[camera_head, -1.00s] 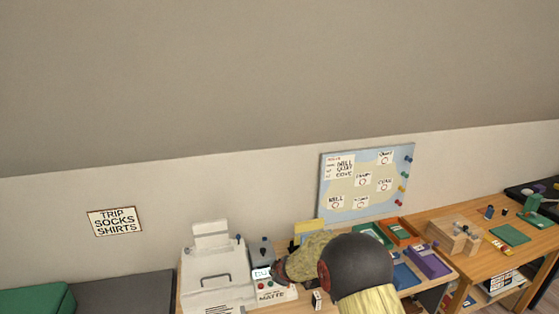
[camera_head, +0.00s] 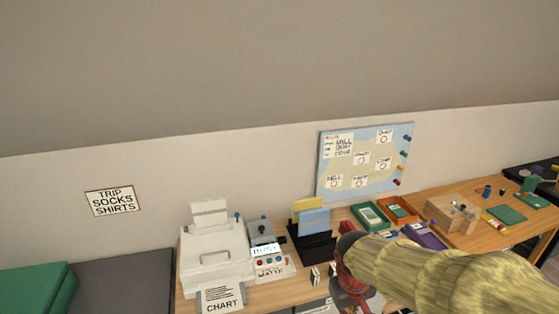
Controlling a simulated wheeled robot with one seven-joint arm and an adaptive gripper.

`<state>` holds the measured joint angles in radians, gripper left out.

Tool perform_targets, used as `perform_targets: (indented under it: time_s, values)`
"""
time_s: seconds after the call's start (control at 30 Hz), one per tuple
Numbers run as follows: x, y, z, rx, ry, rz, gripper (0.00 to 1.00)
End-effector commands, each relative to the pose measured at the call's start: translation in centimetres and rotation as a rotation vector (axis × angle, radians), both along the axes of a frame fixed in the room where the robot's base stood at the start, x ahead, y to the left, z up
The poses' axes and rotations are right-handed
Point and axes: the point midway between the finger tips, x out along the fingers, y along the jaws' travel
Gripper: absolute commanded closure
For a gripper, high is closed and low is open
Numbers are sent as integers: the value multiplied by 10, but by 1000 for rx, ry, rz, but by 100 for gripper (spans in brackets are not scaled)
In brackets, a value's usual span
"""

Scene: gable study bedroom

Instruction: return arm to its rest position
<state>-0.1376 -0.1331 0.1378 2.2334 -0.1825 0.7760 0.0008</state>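My arm (camera_head: 440,268), in a pale yellow-green cover, reaches in from the lower right over the desk. Its end, my gripper (camera_head: 352,296), is a dark and red shape pointing down at the desk's front, right of the black file holder. The fingers are small and partly cut off by the bottom edge, so I cannot tell whether they are open or shut. I see nothing clearly held in them.
A white printer (camera_head: 215,262) with a sheet marked CHART (camera_head: 222,297), a control box (camera_head: 266,250) and a black file holder (camera_head: 312,246) stand left of my gripper. A map board (camera_head: 365,160) is behind. Green and orange trays (camera_head: 398,209) lie beyond my arm.

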Motion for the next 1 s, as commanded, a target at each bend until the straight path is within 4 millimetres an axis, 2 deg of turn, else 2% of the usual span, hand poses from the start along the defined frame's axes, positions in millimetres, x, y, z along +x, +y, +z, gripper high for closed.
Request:
perform_targets:
  time_s: [0.03,0.2,0.3,0.4,0.53,0.7,1.0]
  values:
    - [-19,-2,10,21,-10,-31,100]
    - [-74,-4,36,93,-43,-115,100]
    - [-100,-5,48,132,-86,-153,100]
    - [-117,-6,61,164,-155,-181,100]
    - [-129,-12,79,181,-250,-198,100]
    - [-134,-18,99,188,-336,-211,100]
    - [-134,-21,102,187,-352,-221,100]
